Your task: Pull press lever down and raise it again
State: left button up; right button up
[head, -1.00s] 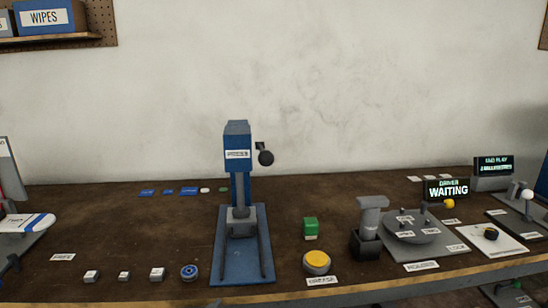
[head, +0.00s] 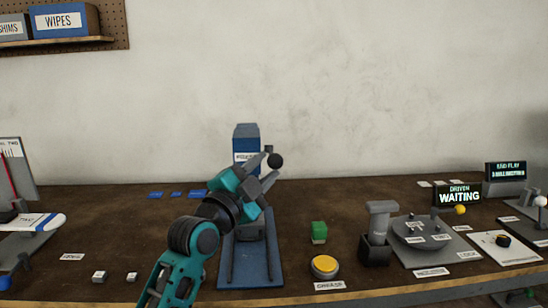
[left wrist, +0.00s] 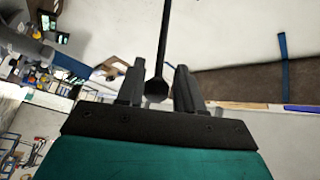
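The blue press (head: 247,134) stands upright on its blue base plate (head: 268,262) in the middle of the bench. Its lever is up, and the black ball knob (head: 275,160) shows on the press's right side. My left gripper (head: 265,171) is raised in front of the press and hides much of its column. In the left wrist view, the dark lever rod (left wrist: 163,40) runs down to its knob (left wrist: 156,89), which lies between the two open fingers (left wrist: 157,88). A gap shows on both sides, so they do not appear to grip it. My right gripper is not in view.
A green block (head: 319,232) and a yellow button (head: 324,264) sit right of the press. A grey round fixture (head: 421,232) and a WAITING display (head: 458,196) are farther right. Small white blocks (head: 99,277) lie at the front left. Space above the bench is clear.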

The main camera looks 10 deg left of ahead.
pick_arm(q)
jog(key=shift+x, duration=2.5)
jog(key=shift+c, duration=0.2)
grip_shut()
